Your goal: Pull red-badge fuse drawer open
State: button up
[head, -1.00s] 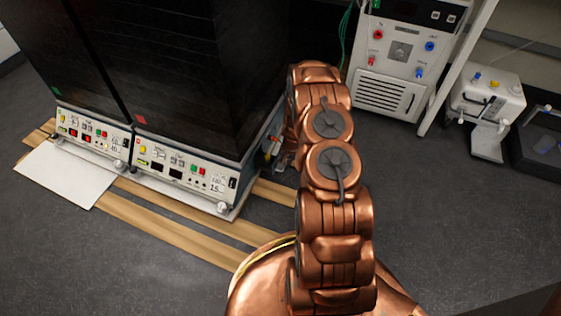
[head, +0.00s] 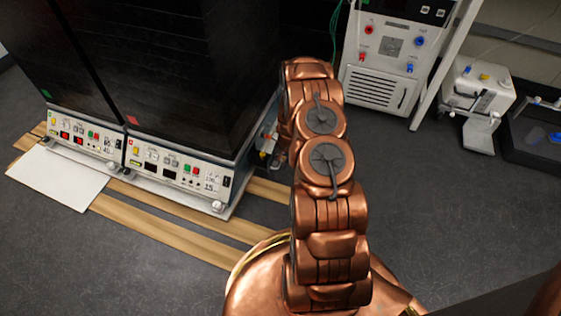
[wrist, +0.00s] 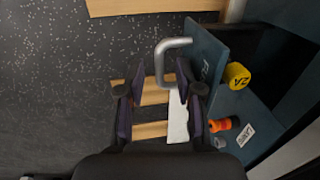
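The red-badge unit is the right dark cabinet; its small red badge (head: 133,121) sits above a white control panel (head: 178,172). In the wrist view, a grey U-shaped metal handle (wrist: 160,62) stands out from a dark blue panel (wrist: 209,45) with a pale marking; I cannot tell for sure that this is the fuse drawer. My gripper (wrist: 160,76) is open and empty. Its two fingers point toward the handle, which shows between them, its right part near the right fingertip. Contact cannot be told. The head view hides the gripper behind my copper arm.
A green-badge unit (head: 50,92) stands to the left. A yellow knob (wrist: 237,76) and an orange-red fitting (wrist: 222,124) are right of the gripper. Wooden strips (head: 166,224) and a white sheet (head: 58,179) lie in front. A white instrument (head: 382,85) stands behind right. Dark surface is clear at left front.

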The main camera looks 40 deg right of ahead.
notch_tip(320, 180, up, 12)
jog(key=s+d, duration=0.1)
jog(key=shift+s+f, duration=0.2)
jog(key=shift+s, duration=0.15)
dwell(0.7)
jog(key=s+a+r+n+p, duration=0.2)
jog(key=a+r+p, duration=0.45)
jog(key=r, duration=0.75)
jog(key=s+a+r+n+g+p, duration=0.15)
jog(key=a+r+p, duration=0.5)
jog(key=r, duration=0.85)
jog(key=s+a+r+n+p, duration=0.25)
jog(key=a+r+p, duration=0.4)
jog(key=r, duration=0.75)
jog(key=s+a+r+n+g+p, duration=0.1)
jog(key=s+a+r+p, duration=0.4)
jog(key=s+r+p, duration=0.5)
jog(key=s+a+r+n+g+h+p, duration=0.1)
jog(key=s+a+r+n+p, duration=0.3)
jog(key=s+r+p, duration=0.6)
jog(key=s+a+r, duration=0.1)
jog(key=s+r, duration=0.5)
jog(key=r, duration=0.6)
jog(key=shift+s+p, duration=0.4)
